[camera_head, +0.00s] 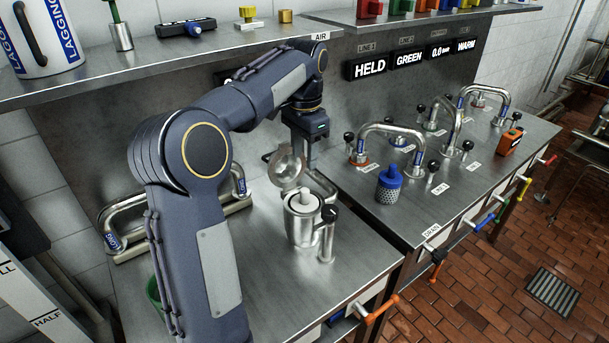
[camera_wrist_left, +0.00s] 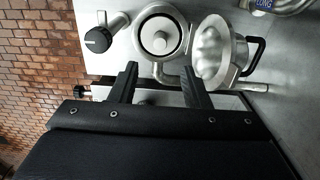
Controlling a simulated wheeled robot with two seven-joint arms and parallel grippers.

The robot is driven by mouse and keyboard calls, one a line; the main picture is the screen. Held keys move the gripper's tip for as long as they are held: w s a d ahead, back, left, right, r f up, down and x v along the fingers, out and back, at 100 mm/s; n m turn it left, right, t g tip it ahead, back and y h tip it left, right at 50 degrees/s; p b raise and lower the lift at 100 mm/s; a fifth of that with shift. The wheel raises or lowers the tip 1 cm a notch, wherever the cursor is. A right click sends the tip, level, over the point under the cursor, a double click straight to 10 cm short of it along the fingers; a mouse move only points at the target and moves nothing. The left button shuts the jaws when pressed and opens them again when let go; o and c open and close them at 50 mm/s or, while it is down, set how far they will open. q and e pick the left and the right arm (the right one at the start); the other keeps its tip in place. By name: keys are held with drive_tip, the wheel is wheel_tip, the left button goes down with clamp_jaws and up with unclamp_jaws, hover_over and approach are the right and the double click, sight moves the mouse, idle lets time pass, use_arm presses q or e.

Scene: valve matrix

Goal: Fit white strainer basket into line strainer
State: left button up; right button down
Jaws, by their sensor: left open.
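The line strainer (camera_head: 301,227) is a steel pot on the left bench, and its hinged lid (camera_head: 287,166) stands open. A pale round cap with a knob, seemingly the white strainer basket (camera_head: 306,198), sits in its mouth; the body below is hidden. In the left wrist view the cap (camera_wrist_left: 160,41) lies inside the strainer rim, with the open lid (camera_wrist_left: 212,52) beside it. My left gripper (camera_head: 312,170) is just behind the strainer. In the left wrist view its fingers (camera_wrist_left: 160,84) are apart with nothing between them. My right gripper is not in view.
A blue-capped mesh basket (camera_head: 388,187) stands on the right bench, near curved pipes and black-knobbed valves. A steel post with a black knob (camera_head: 328,228) stands by the strainer. A shelf (camera_head: 270,38) runs above. The bench front has free room.

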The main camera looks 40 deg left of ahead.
use_arm(q)
drive_tip(key=s+d+n+t+h, duration=0.1)
drive_tip(key=s+d+t, duration=0.2)
drive_tip(key=s+d, duration=0.7)
drive_tip(key=s+d+f+n+t+h, duration=0.1)
drive_tip(key=s+d+f+n, duration=0.1)
drive_tip(key=s+d+f, duration=0.2)
drive_tip(key=s+d+f+n+t+h, duration=0.1)
drive_tip(key=s+d+f, duration=0.4)
drive_tip(key=s, duration=0.5)
drive_tip(key=shift+d+f+n+t+h, duration=0.15)
drive_tip(key=shift+f+n+t+h, duration=0.15)
drive_tip(key=shift+n+h, duration=0.15)
